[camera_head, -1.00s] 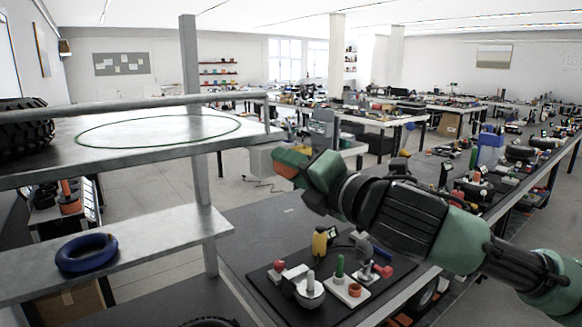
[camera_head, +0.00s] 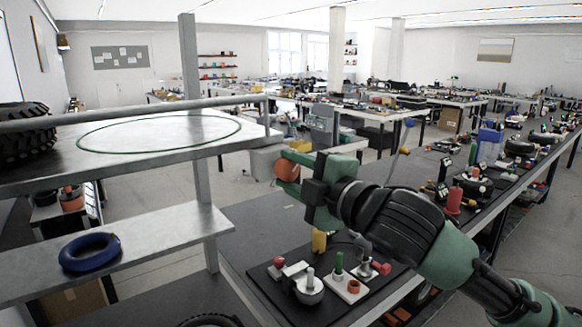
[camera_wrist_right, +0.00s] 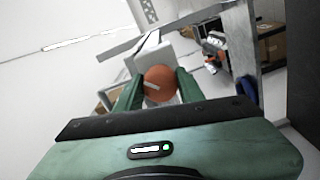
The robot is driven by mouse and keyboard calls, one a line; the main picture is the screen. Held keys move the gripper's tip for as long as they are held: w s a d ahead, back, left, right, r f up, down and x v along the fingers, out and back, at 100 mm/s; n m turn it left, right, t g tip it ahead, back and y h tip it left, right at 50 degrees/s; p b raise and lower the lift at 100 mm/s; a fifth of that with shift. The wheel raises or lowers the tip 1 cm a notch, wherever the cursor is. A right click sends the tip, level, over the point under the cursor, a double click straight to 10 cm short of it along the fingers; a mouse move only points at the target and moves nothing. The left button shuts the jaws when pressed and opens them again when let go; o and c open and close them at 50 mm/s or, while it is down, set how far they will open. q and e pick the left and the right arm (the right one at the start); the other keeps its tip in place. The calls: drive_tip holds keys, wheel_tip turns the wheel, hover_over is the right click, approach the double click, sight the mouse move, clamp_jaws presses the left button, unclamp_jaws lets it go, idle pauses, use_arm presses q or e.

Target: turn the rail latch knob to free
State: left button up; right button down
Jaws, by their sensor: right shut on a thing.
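The rail latch knob (camera_head: 286,170) is a round orange-brown knob at the right end of the shelf unit. It faces a pale grey box (camera_head: 262,162) beside the upper shelf. My right gripper (camera_head: 291,168) reaches in from the right and is shut on the knob. In the right wrist view the knob (camera_wrist_right: 160,84) sits between the two green fingers of my gripper (camera_wrist_right: 158,83), with a short pale line on its face. The line lies slightly tilted from horizontal. Any latch mechanism behind the knob is hidden. My left gripper is not in view.
The metal shelf (camera_head: 150,148) carries a thin green ring and a black tyre; a blue ring (camera_head: 90,252) lies on the lower shelf. Below my right arm, a dark board (camera_head: 325,292) with small upright parts stands on the bench. Open floor lies behind the shelf.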

drive_tip(key=m+p, duration=0.1)
drive_tip(key=m, duration=0.3)
drive_tip(key=shift+a+m, duration=0.1)
drive_tip(key=shift+m, duration=0.2)
drive_tip(key=shift+f+m+p, duration=0.1)
drive_tip(key=shift+m+p, duration=0.7)
drive_tip(key=shift+m, duration=1.1)
drive_tip(key=c, duration=0.9)
unclamp_jaws()
drive_tip(key=b+v, duration=0.2)
drive_tip(key=v, duration=0.6)
drive_tip(key=shift+b, duration=0.4)
